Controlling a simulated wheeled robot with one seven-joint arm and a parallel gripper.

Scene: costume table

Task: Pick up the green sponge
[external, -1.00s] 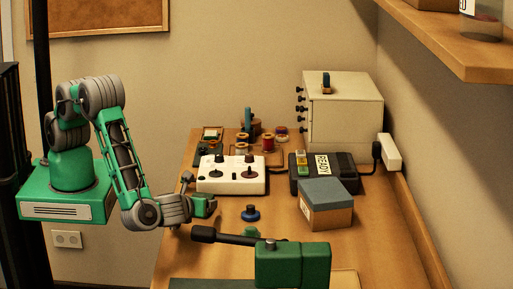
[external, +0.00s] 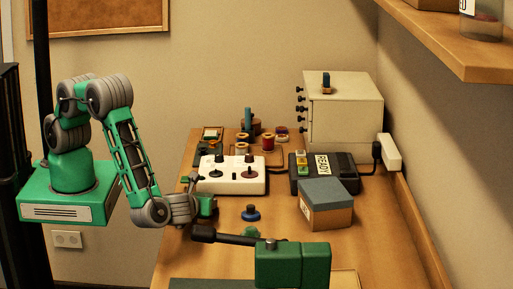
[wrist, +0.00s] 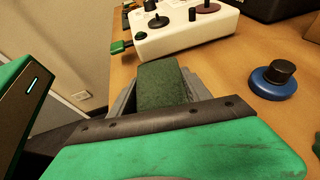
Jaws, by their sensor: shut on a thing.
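The green sponge (wrist: 165,88) shows in the wrist view as a dark green, rough-textured block between two grey fingers. My gripper (wrist: 160,92) is shut on it, with a finger against each side. The sponge's lower part is hidden behind my gripper's dark edge and green housing. In the external view my gripper (external: 206,207) is at the left side of the table, in front of the white control box. The sponge is hard to tell apart from my green gripper there. I cannot tell whether it touches the table.
The white control box (external: 231,175) with black knobs stands just behind. A blue-based black knob (external: 250,213) lies to the right. A blue-topped block (external: 326,205) is farther right. A black handle and green block (external: 292,265) are in front. Some bare table surrounds the blue-based knob.

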